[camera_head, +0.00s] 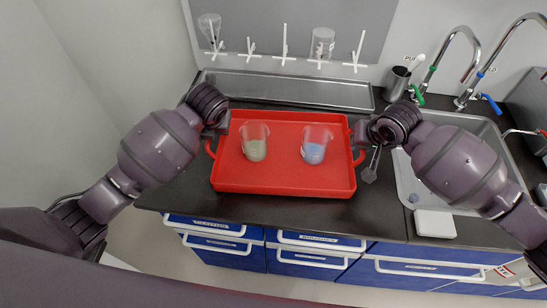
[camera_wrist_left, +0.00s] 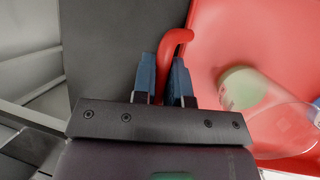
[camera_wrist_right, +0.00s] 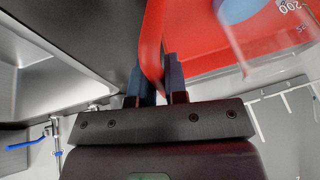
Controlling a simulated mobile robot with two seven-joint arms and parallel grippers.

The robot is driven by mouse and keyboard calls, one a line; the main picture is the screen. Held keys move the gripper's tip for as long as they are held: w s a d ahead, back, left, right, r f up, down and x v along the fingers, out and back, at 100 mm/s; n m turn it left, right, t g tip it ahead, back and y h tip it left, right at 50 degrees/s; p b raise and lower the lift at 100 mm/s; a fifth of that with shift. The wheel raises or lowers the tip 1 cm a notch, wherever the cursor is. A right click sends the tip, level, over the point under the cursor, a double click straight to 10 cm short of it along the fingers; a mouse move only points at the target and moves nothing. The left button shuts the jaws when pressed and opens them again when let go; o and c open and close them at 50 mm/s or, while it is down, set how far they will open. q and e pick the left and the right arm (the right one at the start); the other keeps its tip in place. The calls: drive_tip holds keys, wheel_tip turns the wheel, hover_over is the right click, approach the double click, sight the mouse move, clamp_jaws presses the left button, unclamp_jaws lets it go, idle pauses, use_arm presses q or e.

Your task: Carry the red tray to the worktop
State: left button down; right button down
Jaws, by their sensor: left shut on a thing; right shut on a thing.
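The red tray (camera_head: 285,180) is over the dark worktop (camera_head: 385,215), between my two arms; I cannot tell whether it rests on the surface or hangs just above it. Two clear beakers stand in it, the left one (camera_head: 254,148) with greenish contents and the right one (camera_head: 315,152) with blue contents. My left gripper (camera_wrist_left: 163,85) is shut on the tray's left handle (camera_wrist_left: 178,40). My right gripper (camera_wrist_right: 157,85) is shut on the tray's right handle (camera_wrist_right: 152,50). In the head view both fingertips are mostly hidden by the wrists.
A sink (camera_head: 455,170) with taps (camera_head: 445,60) lies to the right. A long metal trough (camera_head: 290,90) runs behind the tray, under a pegboard (camera_head: 290,30) with glassware. A dark cup (camera_head: 397,83) stands at the back right. Blue drawers (camera_head: 310,255) are below the worktop's front edge.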

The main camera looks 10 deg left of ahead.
use_arm(q)
drive_tip(key=shift+f+b, duration=0.45)
drive_tip(key=shift+f, duration=0.25)
use_arm(e)
drive_tip(key=shift+f, duration=0.65)
use_arm(q)
drive_tip(key=c, duration=1.1)
unclamp_jaws()
drive_tip(key=shift+r, duration=0.15)
drive_tip(key=shift+c, duration=0.2)
use_arm(e)
drive_tip(key=c, duration=1.1)
unclamp_jaws()
drive_tip(key=shift+r, duration=0.1)
drive_tip(key=shift+c, duration=0.2)
use_arm(q)
drive_tip(key=shift+r, duration=0.1)
drive_tip(key=v, duration=1.1)
drive_tip(key=shift+s+d+r, duration=0.2)
drive_tip(key=shift+r, duration=0.1)
use_arm(e)
drive_tip(key=v, duration=1.2)
